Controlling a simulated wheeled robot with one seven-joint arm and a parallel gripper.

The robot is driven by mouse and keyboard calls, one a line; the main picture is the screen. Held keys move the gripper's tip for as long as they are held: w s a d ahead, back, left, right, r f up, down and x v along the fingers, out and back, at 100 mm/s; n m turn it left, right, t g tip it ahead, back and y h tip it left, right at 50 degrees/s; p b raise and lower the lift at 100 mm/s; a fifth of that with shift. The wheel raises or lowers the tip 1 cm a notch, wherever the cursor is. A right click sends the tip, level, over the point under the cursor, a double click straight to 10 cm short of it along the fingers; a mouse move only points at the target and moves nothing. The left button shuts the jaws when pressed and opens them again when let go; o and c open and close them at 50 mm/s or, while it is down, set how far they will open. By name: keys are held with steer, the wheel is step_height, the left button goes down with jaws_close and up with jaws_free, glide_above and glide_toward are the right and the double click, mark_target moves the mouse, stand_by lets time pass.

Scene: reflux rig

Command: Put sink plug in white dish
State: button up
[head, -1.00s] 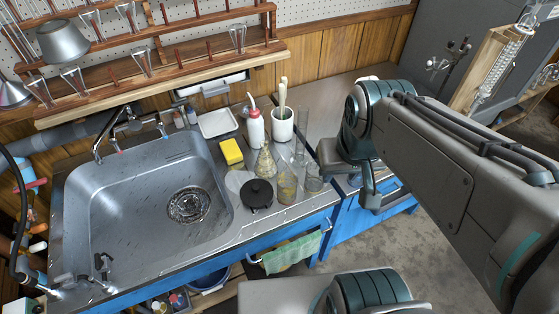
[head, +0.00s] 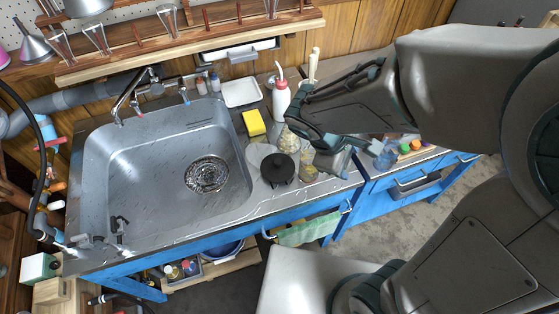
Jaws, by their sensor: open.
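The sink plug (head: 279,169), a black round disc with a raised knob, lies on the counter just right of the sink basin. The white dish (head: 241,92), shallow and rectangular, lies on the counter behind the yellow sponge and looks empty. My gripper (head: 331,165) is low over the counter's front part, to the right of the plug and apart from it. It is open and holds nothing that I can see. Its fingertips are small and partly hard to make out. My arm hides part of the counter and glassware behind it.
A yellow sponge (head: 254,123) lies between plug and dish. A white wash bottle (head: 281,100) stands right of the sponge. Glassware (head: 307,172) stands close to my gripper. The steel sink (head: 165,160) opens at the left, with its tap (head: 150,85) at the back.

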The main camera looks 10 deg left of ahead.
steer(key=a+f+n+t+b, duration=0.1)
steer(key=a+f+n+t, duration=0.3)
steer(key=a+f+n, duration=0.5)
steer(key=n+t+y+b, duration=0.15)
steer(key=n+t, duration=0.25)
steer(key=n, duration=0.5)
glide_toward(277, 162)
steer(key=w+f, duration=0.1)
steer(key=w+d+f, duration=0.1)
steer(key=shift+w+f+n+y, duration=0.25)
steer(key=shift+f+n+y, duration=0.05)
steer(key=shift+f+y, duration=0.05)
steer(key=x, duration=0.4)
steer(key=shift+w+d+r, duration=0.2)
steer(key=shift+w+r, duration=0.15)
steer(key=shift+w+f, duration=0.25)
steer(key=shift+w, duration=0.1)
jaws_close()
